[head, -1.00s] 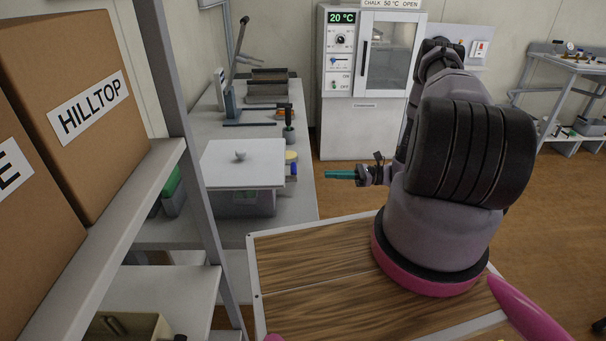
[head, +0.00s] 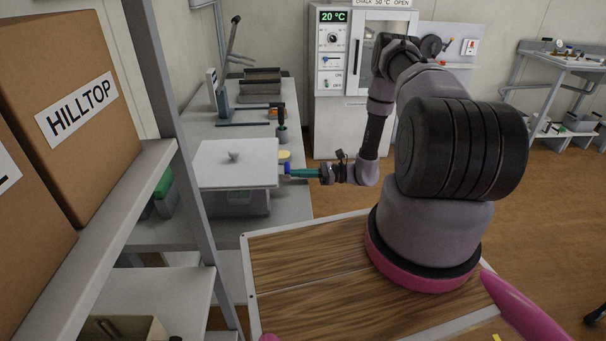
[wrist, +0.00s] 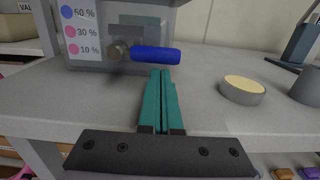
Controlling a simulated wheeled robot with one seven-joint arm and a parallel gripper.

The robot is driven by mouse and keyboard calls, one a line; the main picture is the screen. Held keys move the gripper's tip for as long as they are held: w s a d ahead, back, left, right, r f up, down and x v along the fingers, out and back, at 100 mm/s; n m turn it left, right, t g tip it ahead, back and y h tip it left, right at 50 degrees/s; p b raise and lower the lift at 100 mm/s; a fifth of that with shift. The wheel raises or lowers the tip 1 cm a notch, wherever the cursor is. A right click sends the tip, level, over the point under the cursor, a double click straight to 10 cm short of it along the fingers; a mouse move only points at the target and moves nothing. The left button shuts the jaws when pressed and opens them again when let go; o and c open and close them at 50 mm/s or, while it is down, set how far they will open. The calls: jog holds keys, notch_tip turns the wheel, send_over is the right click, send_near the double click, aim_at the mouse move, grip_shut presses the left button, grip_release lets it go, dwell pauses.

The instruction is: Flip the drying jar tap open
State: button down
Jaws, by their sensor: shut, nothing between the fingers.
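The drying jar (head: 242,201) is a clear box with a flat pale lid (head: 237,163) and a small knob on top, standing on the grey bench. In the wrist view the jar (wrist: 90,50) carries 50 %, 30 % and 10 % labels with coloured dots. Its tap has a blue lever (wrist: 156,55) lying horizontally, pointing right from a metal pivot (wrist: 118,51). My gripper (wrist: 161,73) has teal fingers, shut and empty. The fingertips are right at the underside of the blue lever; I cannot tell whether they touch. In the head view my gripper (head: 289,172) is beside the jar's right side.
A round tin with a cream top (wrist: 243,90) stands right of the tap on the bench, with a grey cylinder (wrist: 307,86) beyond. The shelf post (head: 180,130) stands left. An oven (head: 337,110) is behind. Bench surface between tap and tin is clear.

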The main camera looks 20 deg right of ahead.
jog(key=shift+w+r+n, duration=0.15)
jog(key=shift+r+n, duration=0.25)
jog(key=shift+n, duration=0.4)
jog(key=shift+w+d+r+n, duration=0.1)
jog(key=shift+r+n, duration=0.45)
jog(key=shift+n, duration=0.55)
notch_tip(320, 180, up, 2)
jog(key=n, duration=0.3)
jog(key=shift+n, duration=0.4)
jog(key=r+n, duration=0.1)
jog(key=n, duration=0.2)
jog(key=shift+s+r+n+g, duration=0.3)
jog(key=shift+s+r+g, duration=0.05)
jog(key=shift+s+g, duration=0.05)
jog(key=n, duration=0.1)
jog(key=r+n, duration=0.1)
jog(key=shift+s+a+n, duration=0.2)
jog(key=shift+s+n, duration=0.1)
jog(key=shift+s, duration=0.1)
jog(key=shift+s+a+r+n, duration=0.1)
jog(key=shift+s+r+n, duration=0.45)
jog(key=shift+n, duration=0.35)
jog(key=shift+s, duration=0.1)
